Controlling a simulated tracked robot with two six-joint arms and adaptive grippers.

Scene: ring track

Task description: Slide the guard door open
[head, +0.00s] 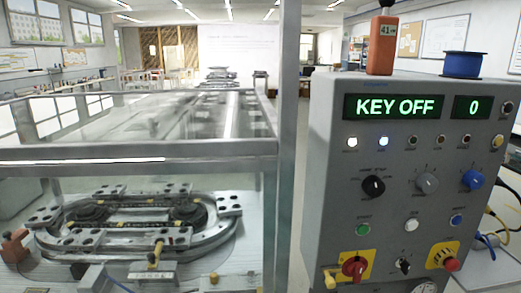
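The guard door (130,154) is a clear panel with grey metal rails in front of the ring track (140,225). A grey upright post (286,140) stands at its right side. The track shows through the clear panel. I cannot make out a door handle or tell how far the door is shut. Neither of my grippers is in the head view.
A grey control box (335,180) stands close on the right, with a lit display (394,107) reading KEY OFF.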

